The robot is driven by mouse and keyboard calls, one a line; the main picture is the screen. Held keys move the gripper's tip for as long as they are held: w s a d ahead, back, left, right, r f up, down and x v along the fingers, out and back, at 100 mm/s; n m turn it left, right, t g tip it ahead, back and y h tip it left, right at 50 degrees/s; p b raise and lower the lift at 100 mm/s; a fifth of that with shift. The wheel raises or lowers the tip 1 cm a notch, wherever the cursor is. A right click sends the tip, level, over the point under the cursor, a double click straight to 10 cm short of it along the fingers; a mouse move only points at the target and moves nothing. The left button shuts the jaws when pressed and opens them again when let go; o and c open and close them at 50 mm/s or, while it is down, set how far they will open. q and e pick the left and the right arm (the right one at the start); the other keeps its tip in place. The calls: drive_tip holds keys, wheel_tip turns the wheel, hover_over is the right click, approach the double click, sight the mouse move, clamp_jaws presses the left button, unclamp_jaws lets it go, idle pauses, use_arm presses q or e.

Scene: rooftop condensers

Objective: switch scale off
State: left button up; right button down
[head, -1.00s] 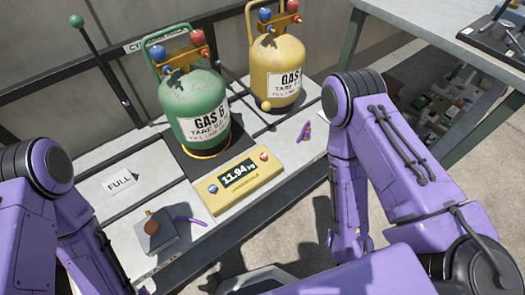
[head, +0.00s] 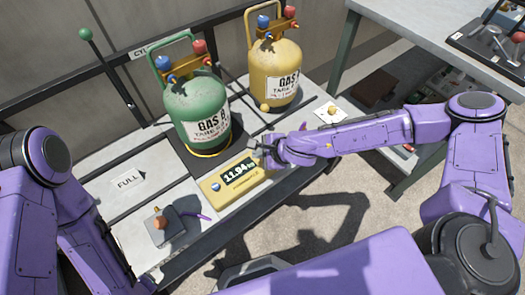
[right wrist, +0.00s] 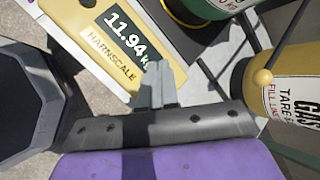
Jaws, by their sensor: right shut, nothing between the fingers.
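The yellow scale (head: 222,190) lies at the front of the bench, and its display (head: 238,173) reads 11.94. It also shows in the right wrist view (right wrist: 75,30).
A green gas cylinder (head: 195,112) stands on a black pad behind the scale. A yellow cylinder (head: 276,75) stands to its right. A grey box with an orange knob (head: 160,222) and a FULL card (head: 128,180) are at the left. A side table (head: 405,38) is at upper right.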

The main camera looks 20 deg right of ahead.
drive_tip(key=w+d+r+m+t, duration=0.1)
drive_tip(key=w+d+r, duration=0.2)
drive_tip(key=w+r, duration=0.1)
drive_tip(key=shift+s, duration=0.1)
wheel_tip(320, 180, down, 8)
drive_tip(key=b, duration=0.7)
drive_tip(key=shift+r, duration=0.2)
drive_tip(key=shift+f+b, duration=0.45)
drive_tip(key=shift+f, duration=0.05)
drive_tip(key=shift+f, duration=0.1)
idle(1.0)
drive_tip(key=shift+f, duration=0.35)
